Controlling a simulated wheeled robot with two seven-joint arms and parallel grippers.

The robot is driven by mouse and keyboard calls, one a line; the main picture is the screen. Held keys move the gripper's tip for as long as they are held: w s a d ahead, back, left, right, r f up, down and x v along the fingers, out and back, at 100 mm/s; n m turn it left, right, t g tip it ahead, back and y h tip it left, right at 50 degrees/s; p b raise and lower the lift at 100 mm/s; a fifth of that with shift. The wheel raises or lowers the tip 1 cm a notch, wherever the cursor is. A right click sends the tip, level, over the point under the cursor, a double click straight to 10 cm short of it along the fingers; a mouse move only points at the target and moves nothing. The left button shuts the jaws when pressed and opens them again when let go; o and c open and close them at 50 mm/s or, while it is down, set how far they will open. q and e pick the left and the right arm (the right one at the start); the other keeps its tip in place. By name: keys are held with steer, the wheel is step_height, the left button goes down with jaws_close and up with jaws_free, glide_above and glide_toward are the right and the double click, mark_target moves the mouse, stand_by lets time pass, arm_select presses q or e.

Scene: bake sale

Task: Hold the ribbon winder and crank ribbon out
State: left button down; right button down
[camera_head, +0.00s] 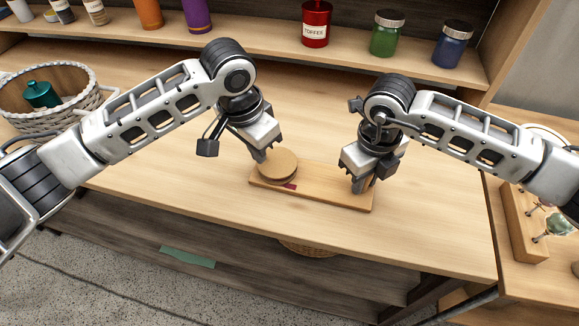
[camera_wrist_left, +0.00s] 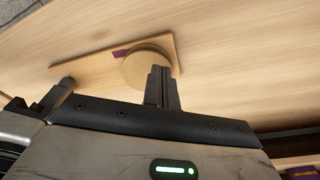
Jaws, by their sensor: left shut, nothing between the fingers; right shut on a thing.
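The ribbon winder is a flat wooden board (camera_head: 325,189) with a round wooden disc (camera_head: 277,164) at its left end, lying on the table. A small dark red strip (camera_head: 290,186), perhaps ribbon, shows beside the disc; it also shows in the left wrist view (camera_wrist_left: 121,53). My left gripper (camera_head: 261,157) is shut and empty at the disc's back left edge. In the left wrist view its fingers (camera_wrist_left: 162,85) overlap the disc (camera_wrist_left: 146,70); I cannot tell if they touch it. My right gripper (camera_head: 359,187) is shut on the board's right end. No crank handle is clearly visible.
A wicker basket (camera_head: 98,115) with a teal item (camera_head: 41,95) stands at the left. Jars (camera_head: 387,34) and a red toffee tin (camera_head: 316,24) stand on the back shelf. A wooden rack (camera_head: 523,225) stands at the right.

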arm_select(q)
steer(key=shift+w+a, duration=0.1)
steer(key=shift+w, duration=0.5)
steer(key=shift+w, duration=0.15)
steer(key=shift+w, duration=0.4)
steer(key=shift+w+d, duration=0.1)
steer(key=shift+d, duration=0.15)
steer(key=shift+w+d, duration=0.3)
steer(key=shift+w, duration=0.15)
